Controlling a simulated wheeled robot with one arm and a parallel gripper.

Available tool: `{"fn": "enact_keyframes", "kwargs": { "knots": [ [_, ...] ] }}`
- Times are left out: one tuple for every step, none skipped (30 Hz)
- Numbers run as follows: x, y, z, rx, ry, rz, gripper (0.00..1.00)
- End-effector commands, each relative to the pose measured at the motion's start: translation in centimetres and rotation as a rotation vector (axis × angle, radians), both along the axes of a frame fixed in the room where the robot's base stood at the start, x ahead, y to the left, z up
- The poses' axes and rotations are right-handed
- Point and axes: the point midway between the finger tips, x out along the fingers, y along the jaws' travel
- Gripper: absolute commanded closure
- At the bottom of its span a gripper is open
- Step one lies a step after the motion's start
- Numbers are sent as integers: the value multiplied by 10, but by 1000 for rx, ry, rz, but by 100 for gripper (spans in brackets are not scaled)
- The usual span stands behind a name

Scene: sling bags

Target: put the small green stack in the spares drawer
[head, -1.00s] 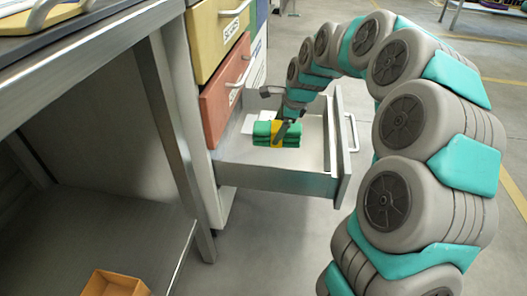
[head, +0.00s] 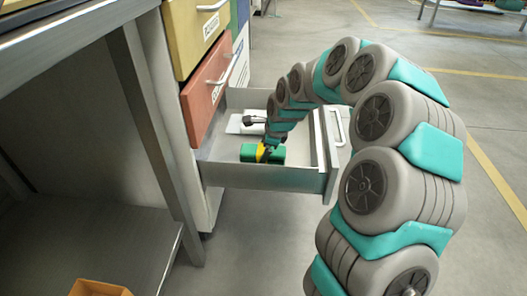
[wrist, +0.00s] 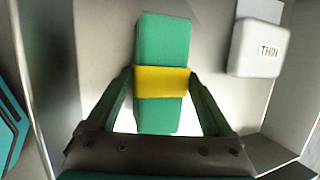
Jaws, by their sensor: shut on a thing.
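The small green stack (head: 249,153) has a yellow band around its middle and is inside the open grey drawer (head: 265,178). My gripper (head: 265,151) reaches down into the drawer and is shut on the stack. In the wrist view the stack (wrist: 162,45) stands lengthwise between the fingers of my gripper (wrist: 161,82), which press on the yellow band from both sides. I cannot tell whether the stack touches the drawer floor. The drawer's label is not in view.
A white block (wrist: 260,48) marked "THIN" lies in the drawer beside the stack. An orange box (head: 100,288) sits at the lower left, near the metal bench (head: 75,110).

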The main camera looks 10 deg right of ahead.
Motion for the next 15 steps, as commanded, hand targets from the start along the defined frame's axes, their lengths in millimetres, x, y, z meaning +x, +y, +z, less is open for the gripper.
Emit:
{"fn": "enact_keyframes", "kwargs": {
  "knots": [
    [0, 0, 0, 0, -1, 0, 91],
    [0, 0, 1, 0, -1, 0, 91],
    [0, 0, 1, 0, -1, 0, 91],
    [0, 0, 1, -1, -1, 1, 91],
    [0, 0, 1, -1, -1, 1, 91],
    [0, 0, 1, -1, -1, 1, 91],
    [0, 0, 0, 0, 0, 1, 91],
    [0, 0, 0, 0, 0, 1, 13],
    [0, 0, 0, 0, 0, 1, 9],
    [0, 0, 0, 0, 0, 1, 5],
    [0, 0, 0, 0, 0, 1, 2],
    [0, 0, 0, 0, 0, 1, 0],
    [0, 0, 0, 0, 0, 1, 0],
    [0, 0, 0, 0, 0, 1, 0],
    [0, 0, 0, 0, 0, 1, 0]
  ]
}}
